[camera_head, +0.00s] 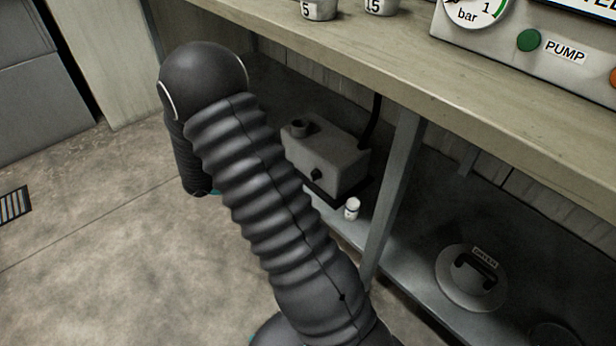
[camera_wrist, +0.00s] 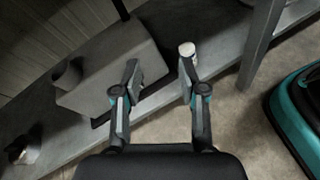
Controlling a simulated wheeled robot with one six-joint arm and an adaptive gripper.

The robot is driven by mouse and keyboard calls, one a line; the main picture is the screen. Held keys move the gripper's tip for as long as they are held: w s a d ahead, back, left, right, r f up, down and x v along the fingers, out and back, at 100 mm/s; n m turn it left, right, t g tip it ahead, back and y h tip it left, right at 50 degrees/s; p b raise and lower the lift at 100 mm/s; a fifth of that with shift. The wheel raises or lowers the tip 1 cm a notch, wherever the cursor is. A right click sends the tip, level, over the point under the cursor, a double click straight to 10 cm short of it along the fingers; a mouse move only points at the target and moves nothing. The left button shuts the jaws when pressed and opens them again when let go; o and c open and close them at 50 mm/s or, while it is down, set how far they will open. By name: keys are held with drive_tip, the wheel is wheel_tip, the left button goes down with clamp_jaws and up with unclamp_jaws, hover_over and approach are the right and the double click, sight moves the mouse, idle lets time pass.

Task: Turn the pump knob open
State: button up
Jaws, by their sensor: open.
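The pump is a grey box (camera_head: 328,153) on the lower shelf, with a short round port on top and a dark hose at its back. A small black knob (camera_head: 316,175) sticks out of its front face. In the wrist view the pump (camera_wrist: 115,65) fills the upper left. My gripper (camera_wrist: 158,68) is open and empty, its two fingers spread in front of the pump's front side. The left finger overlaps the pump's front edge, where a dark shape may be the knob; I cannot tell whether they touch. The head view does not show the fingers; my arm covers that area.
A small white-capped bottle (camera_head: 351,208) stands beside the pump; it shows near the right fingertip in the wrist view (camera_wrist: 187,50). A shelf post (camera_head: 392,190) stands right of the pump. The bench top (camera_head: 400,65) overhangs. A round lid (camera_head: 470,280) lies on the lower shelf.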

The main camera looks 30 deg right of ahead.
sight(312, 174)
drive_tip(key=w+f+n+t+h+b, duration=0.1)
drive_tip(key=w+f+n+t+h, duration=0.2)
drive_tip(key=f, duration=0.4)
drive_tip(key=w+f+n+t+h, duration=0.1)
drive_tip(key=w+f+n+t, duration=0.2)
drive_tip(key=f, duration=0.5)
drive_tip(key=shift+n+g, duration=0.4)
drive_tip(key=shift+n, duration=0.3)
drive_tip(key=d, duration=0.4)
drive_tip(key=w+d, duration=0.1)
drive_tip(key=d, duration=0.8)
drive_tip(key=shift+w, duration=0.4)
clamp_jaws()
